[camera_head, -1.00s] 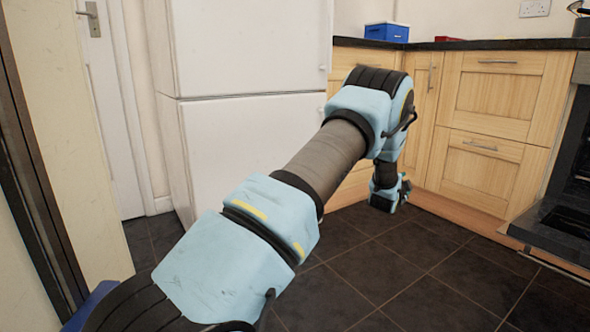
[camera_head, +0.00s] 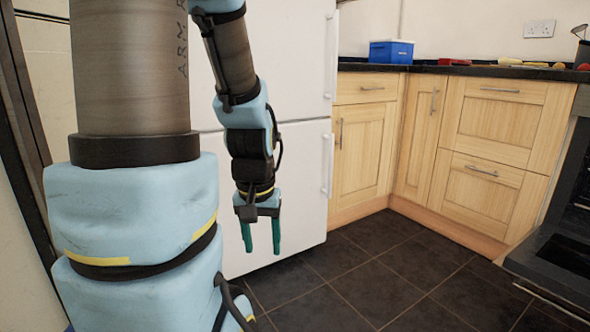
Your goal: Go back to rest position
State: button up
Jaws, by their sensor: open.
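My gripper (camera_head: 261,238) hangs at the end of my folded arm, in front of the white fridge's lower door. Its two green fingers point down and stand apart, with nothing between them. My light blue and grey arm fills the left side of the view, its upper part running out of the top of the picture.
The white fridge (camera_head: 308,165) stands behind my gripper. Wooden cabinets (camera_head: 490,120) and a dark counter line the right, with a blue box (camera_head: 391,52) on the counter. An open oven door (camera_head: 560,262) juts out at the right edge. The dark tiled floor (camera_head: 385,275) is clear.

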notch_tip(320, 180, up, 38)
jog(key=p, duration=3.7)
jog(key=shift+s+p, duration=0.2)
jog(key=shift+p, duration=0.1)
